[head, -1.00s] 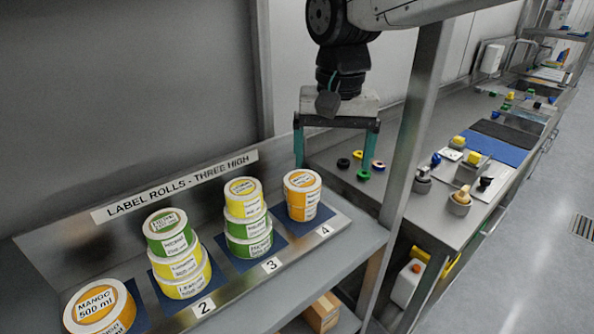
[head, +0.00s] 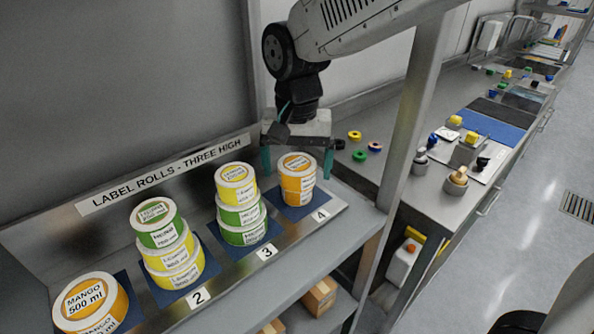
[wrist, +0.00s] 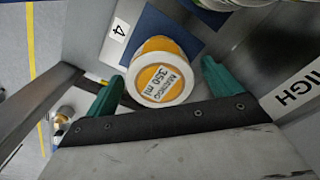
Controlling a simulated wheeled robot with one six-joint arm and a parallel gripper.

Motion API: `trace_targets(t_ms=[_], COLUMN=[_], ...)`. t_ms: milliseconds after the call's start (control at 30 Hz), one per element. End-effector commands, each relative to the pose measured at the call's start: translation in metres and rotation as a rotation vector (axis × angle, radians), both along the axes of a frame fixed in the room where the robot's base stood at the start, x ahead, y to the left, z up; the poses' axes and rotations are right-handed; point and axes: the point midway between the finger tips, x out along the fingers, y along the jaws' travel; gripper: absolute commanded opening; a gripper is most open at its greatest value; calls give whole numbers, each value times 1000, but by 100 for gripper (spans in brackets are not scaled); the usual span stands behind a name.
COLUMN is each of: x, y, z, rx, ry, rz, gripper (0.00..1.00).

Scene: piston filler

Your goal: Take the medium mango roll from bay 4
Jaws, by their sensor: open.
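The bay 4 stack of orange mango rolls (head: 297,183) stands on a blue pad beside the number 4 label. In the wrist view its top roll (wrist: 160,78) has a white label reading MANGO 350 ml. My gripper (head: 296,162) is open, with a teal finger on each side of the stack's top in the head view. In the wrist view the roll lies between the open fingers of my gripper (wrist: 160,78), with a gap at each side. I cannot tell the exact height of the fingertips against the top roll. The lower part of the stack shows only in the head view.
Bay 3 (head: 240,205) holds a yellow roll on green ones, close to the left. Bay 2 (head: 168,250) holds a green roll on yellow ones. A large MANGO 500 ml roll (head: 92,303) is at far left. A shelf post (head: 408,130) stands at right.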

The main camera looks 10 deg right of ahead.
Motion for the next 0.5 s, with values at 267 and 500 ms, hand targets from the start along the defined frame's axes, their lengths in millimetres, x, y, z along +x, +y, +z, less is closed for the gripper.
trace_targets(t_ms=[267, 500], x=[0, 0], y=[0, 0], z=[0, 1], rx=[0, 0], ry=[0, 0], rz=[0, 0], gripper=[48, 37])
